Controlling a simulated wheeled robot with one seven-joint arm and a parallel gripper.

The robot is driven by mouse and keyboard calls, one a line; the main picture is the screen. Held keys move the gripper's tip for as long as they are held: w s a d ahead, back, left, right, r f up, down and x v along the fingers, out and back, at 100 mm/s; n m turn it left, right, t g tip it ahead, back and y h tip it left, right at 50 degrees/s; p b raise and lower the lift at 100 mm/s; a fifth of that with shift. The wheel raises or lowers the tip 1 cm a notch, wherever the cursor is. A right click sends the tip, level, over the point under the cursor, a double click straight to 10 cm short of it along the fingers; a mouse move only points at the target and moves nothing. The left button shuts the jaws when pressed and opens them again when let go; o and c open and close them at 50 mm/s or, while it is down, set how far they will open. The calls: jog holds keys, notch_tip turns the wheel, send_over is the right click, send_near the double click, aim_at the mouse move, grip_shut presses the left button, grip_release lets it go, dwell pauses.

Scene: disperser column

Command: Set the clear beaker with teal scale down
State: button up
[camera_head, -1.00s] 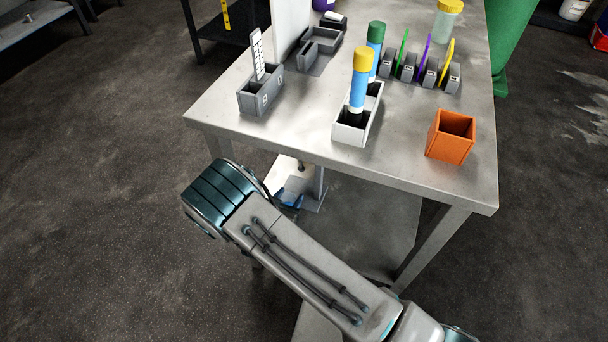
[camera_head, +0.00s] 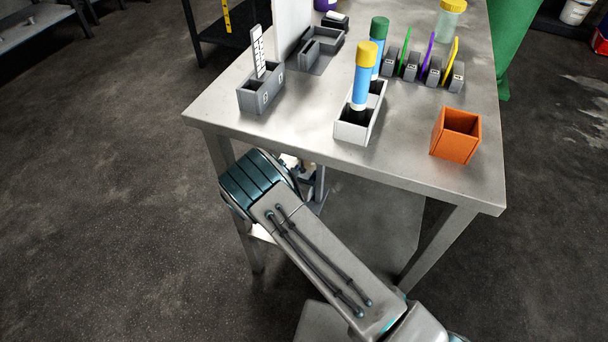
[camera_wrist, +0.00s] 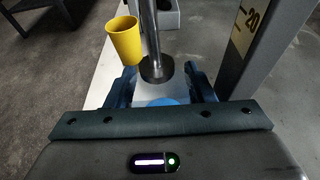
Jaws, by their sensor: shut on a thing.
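In the wrist view the two blue fingers of my gripper (camera_wrist: 162,88) stand to either side of a pale, see-through shape with a blue round patch, which I take to be the clear beaker (camera_wrist: 165,102). My gripper is shut on it. The wrist housing hides its lower part, and I cannot make out a teal scale. A metal shaft with a dark round foot (camera_wrist: 157,68) is just beyond the fingers. In the head view my own arm hides the beaker and most of my gripper below the table's front edge.
A yellow cup (camera_wrist: 125,40) is left of the shaft. A grey column with a yellow "20" label (camera_wrist: 250,18) rises close on the right. The metal table (camera_head: 290,135) carries an orange box (camera_head: 456,137), a white rack (camera_head: 352,132) with capped tubes, and a grey holder (camera_head: 260,98).

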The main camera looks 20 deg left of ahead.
jog(key=shift+f, duration=0.2)
jog(key=o, duration=0.8)
jog(key=shift+r, duration=0.1)
jog(key=shift+o, duration=0.2)
jog(key=shift+r, duration=0.2)
jog(key=d+p+v, duration=0.1)
jog(key=p+v, duration=0.1)
jog(key=v, duration=1)
jog(key=shift+a, duration=0.5)
